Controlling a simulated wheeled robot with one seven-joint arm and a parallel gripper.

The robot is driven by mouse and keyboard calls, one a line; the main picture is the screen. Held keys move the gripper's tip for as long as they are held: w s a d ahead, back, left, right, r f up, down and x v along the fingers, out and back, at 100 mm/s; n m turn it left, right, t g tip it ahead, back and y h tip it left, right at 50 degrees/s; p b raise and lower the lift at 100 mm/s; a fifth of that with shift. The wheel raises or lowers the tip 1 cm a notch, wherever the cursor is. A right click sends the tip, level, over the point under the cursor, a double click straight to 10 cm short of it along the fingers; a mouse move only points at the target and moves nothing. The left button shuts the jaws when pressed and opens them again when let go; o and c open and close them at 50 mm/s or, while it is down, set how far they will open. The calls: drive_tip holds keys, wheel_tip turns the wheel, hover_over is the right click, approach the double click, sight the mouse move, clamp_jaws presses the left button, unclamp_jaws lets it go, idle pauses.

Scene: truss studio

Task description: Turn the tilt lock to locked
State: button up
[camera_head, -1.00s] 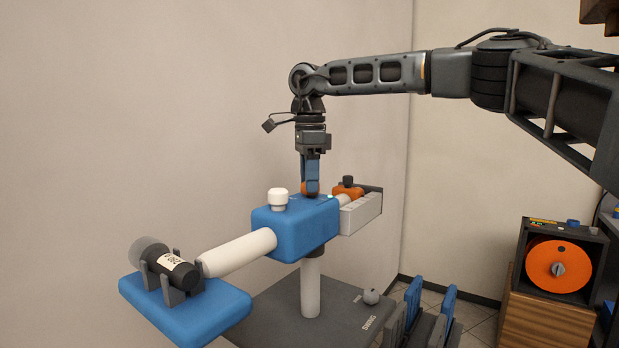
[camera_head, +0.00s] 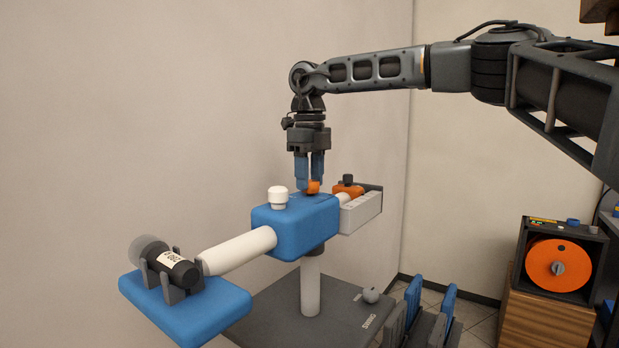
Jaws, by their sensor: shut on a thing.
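A blue head block (camera_head: 290,232) sits on a white post (camera_head: 310,287). On its top are an orange knob (camera_head: 313,188) and a white knob (camera_head: 278,197). I take the orange one as the tilt lock; no lock marking is readable. My gripper (camera_head: 309,184) points straight down over the block, with its blue fingers shut on the orange knob. The fingers hide part of the knob, and I cannot read its lock position.
A white arm (camera_head: 238,251) runs left to a blue tray (camera_head: 190,311) with a black cylinder (camera_head: 176,268). At right are a grey-white box (camera_head: 361,213) and an orange part with a dark cap (camera_head: 347,189). An orange-fronted spool box (camera_head: 558,265) stands far right.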

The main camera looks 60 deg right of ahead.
sight(311, 181)
drive_tip(key=m, duration=0.5)
drive_tip(key=shift+m+b, duration=0.3)
drive_tip(key=shift+b, duration=0.05)
idle(0.4)
drive_tip(key=o, duration=1.1)
drive_tip(key=shift+c, duration=0.2)
wheel_tip(311, 181, up, 8)
drive_tip(key=p, duration=0.6)
drive_tip(key=shift+f, duration=0.1)
drive_tip(key=shift+s, duration=0.15)
